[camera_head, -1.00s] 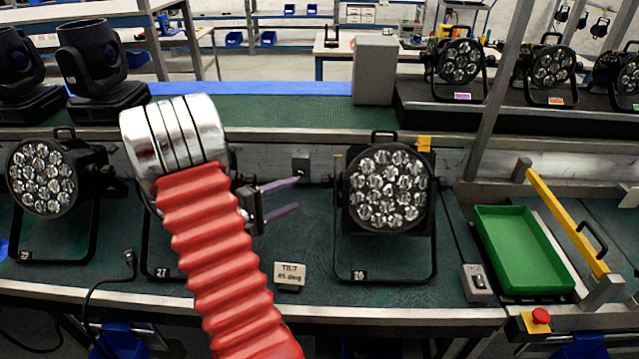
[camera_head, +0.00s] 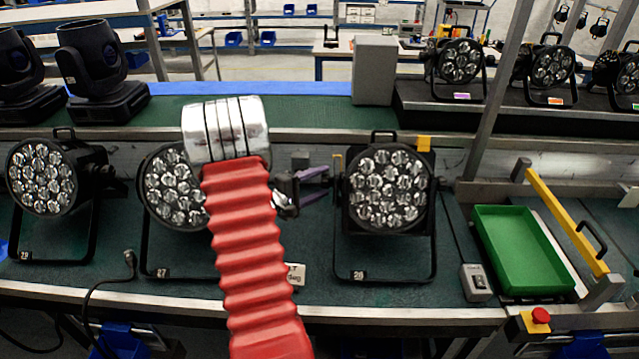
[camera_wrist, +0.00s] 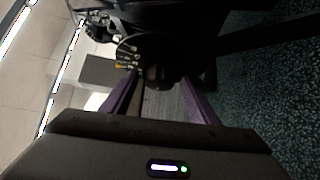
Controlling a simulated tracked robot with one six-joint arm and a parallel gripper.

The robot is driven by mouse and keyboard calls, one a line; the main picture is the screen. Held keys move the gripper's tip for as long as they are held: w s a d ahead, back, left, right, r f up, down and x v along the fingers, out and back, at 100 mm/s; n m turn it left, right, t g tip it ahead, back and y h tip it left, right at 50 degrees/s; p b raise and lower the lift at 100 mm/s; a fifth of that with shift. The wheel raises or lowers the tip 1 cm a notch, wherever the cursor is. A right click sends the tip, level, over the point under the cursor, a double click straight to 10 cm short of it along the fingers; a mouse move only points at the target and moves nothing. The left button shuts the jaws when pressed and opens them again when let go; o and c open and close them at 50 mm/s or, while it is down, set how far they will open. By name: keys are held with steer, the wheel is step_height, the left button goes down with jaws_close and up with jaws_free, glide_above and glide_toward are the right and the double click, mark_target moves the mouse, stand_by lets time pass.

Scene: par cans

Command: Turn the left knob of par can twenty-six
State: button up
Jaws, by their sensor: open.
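Par can twenty-six (camera_head: 388,190) stands on the green bench in the middle right, its many-lensed face toward me and its number tag (camera_head: 359,275) low on the bracket. My gripper (camera_head: 326,176) is open at its left side, with its purple fingers pointing right and the tips close to the bracket's left pivot. In the wrist view my gripper (camera_wrist: 160,77) has its two purple fingers apart, with a dark knob-like part (camera_wrist: 158,76) ahead between the tips. I cannot tell whether they touch it. In the head view the left knob is not clearly visible.
Par can 27 (camera_head: 168,190) stands left, partly behind my red-sleeved arm. Another par can (camera_head: 42,178) is at far left. A tilt card (camera_head: 296,274) lies partly hidden by my arm. A green tray (camera_head: 522,250) and a switch box (camera_head: 476,283) are right of par can twenty-six.

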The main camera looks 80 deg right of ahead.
steer(key=c, duration=1)
steer(key=shift+c, duration=0.2)
steer(key=shift+n+y, duration=0.4)
steer(key=shift+w+d+r+n+y, duration=0.1)
steer(key=shift+d+r+n+y, duration=0.1)
steer(key=shift+n+y, duration=1.35)
steer(key=shift+d+r+n+y, duration=0.2)
steer(key=shift+n+y, duration=0.6)
steer(key=shift+y, duration=1.45)
steer(key=shift+w+d+n+y, duration=0.1)
steer(key=shift+d+n+y, duration=0.15)
steer(key=shift+n+y, duration=1.3)
steer(key=shift+m+y, duration=0.4)
steer(key=shift+y, duration=0.05)
